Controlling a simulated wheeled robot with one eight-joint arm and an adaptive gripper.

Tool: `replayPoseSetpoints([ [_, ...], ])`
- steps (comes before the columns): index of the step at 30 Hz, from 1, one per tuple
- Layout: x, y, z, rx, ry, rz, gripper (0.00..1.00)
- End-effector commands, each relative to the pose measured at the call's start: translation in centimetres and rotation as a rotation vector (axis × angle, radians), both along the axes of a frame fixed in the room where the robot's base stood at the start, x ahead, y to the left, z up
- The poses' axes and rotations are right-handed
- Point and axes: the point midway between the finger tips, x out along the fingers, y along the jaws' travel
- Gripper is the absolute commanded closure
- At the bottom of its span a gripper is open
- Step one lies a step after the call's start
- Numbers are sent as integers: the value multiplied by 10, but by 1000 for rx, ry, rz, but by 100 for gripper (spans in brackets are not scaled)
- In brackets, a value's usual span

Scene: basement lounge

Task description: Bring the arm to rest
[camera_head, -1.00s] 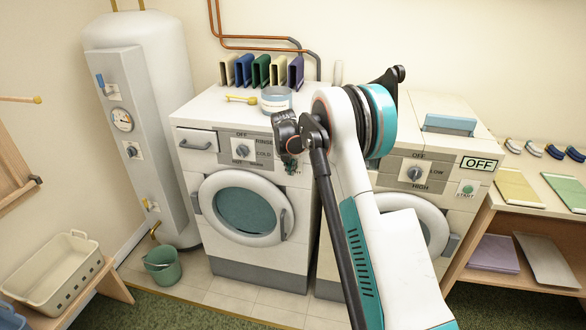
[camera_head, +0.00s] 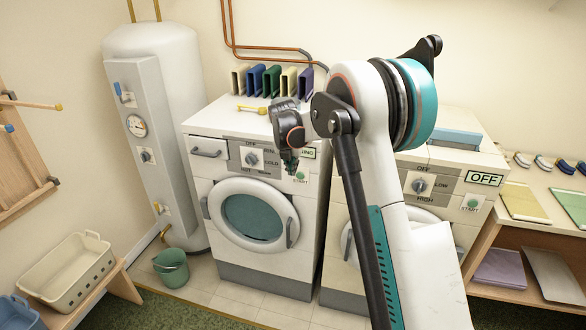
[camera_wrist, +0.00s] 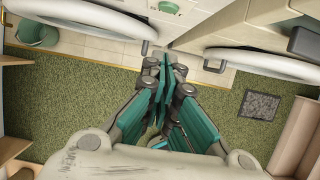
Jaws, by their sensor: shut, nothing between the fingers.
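My gripper (camera_head: 290,163) hangs pointing down in the head view, in front of the left washing machine (camera_head: 210,170) near its control panel. Its teal fingers are together and empty. In the wrist view my gripper (camera_wrist: 171,78) shows with its fingers shut, over the green carpet (camera_wrist: 80,112). My arm rises in the middle of the head view, bends at a large teal joint, and covers part of the right machine (camera_head: 460,200). I cannot tell whether the gripper touches the left machine; it appears apart from it.
A white boiler (camera_head: 165,130) and a green bucket (camera_head: 171,267) stand left. A beige basket (camera_head: 70,272) sits on a low bench. Upright colored binders (camera_head: 272,82) stand on the left machine. A shelf table (camera_head: 535,235) is at right. Carpet in front is open.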

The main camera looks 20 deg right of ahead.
Motion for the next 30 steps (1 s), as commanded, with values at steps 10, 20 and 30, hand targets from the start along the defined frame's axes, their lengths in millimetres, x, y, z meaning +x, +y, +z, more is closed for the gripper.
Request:
replayPoseSetpoints([
  [10, 0, 0, 0, 1, 0, -2, 100],
  [20, -48, 17, 56, 123, -102, -272, 100],
  [30, -145, 46, 123, 366, -255, -752, 100],
])
